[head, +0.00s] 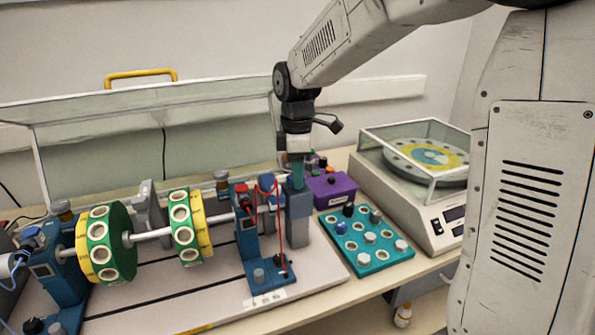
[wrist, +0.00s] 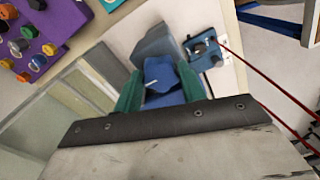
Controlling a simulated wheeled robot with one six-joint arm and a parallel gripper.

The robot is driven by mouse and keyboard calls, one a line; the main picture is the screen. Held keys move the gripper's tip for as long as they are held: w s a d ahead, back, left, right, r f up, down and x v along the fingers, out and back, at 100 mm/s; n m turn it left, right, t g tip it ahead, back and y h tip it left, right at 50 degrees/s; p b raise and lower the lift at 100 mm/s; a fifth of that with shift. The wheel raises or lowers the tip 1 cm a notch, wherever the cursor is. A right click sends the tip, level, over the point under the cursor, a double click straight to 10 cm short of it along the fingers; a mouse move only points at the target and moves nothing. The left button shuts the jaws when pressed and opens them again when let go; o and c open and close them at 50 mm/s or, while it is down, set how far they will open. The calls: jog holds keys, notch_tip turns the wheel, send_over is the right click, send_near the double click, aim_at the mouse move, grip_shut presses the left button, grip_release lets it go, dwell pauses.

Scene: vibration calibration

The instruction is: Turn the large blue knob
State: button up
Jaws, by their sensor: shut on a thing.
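The large blue knob (wrist: 160,76) shows in the wrist view between the green fingers of my gripper (wrist: 160,88). A pale mark shows on its face. My gripper is shut on it, one finger on each side. In the head view my gripper (head: 297,174) points down onto the top of a grey-blue block (head: 299,222) at the right end of the shaft rig. There the fingers hide most or all of the knob. The same block (wrist: 156,42) shows behind the knob in the wrist view.
A blue bearing stand (head: 250,232) with red wires stands close to the left of the block. A purple box (head: 333,191) with several knobs, a teal panel (head: 375,258) and a covered turntable machine (head: 425,205) stand to the right. Green-and-yellow discs (head: 104,243) sit on the shaft at left.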

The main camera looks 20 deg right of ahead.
jog(key=m, duration=1.1)
jog(key=shift+r+m, duration=0.1)
jog(key=shift+m, duration=0.3)
jog(key=m, duration=0.5)
jog(key=shift+a, duration=0.1)
jog(key=m, duration=0.6)
jog(key=shift+m, duration=0.4)
jog(key=o, duration=1)
jog(key=shift+c, duration=0.2)
notch_tip(320, 180, up, 8)
jog(key=shift+f, duration=0.1)
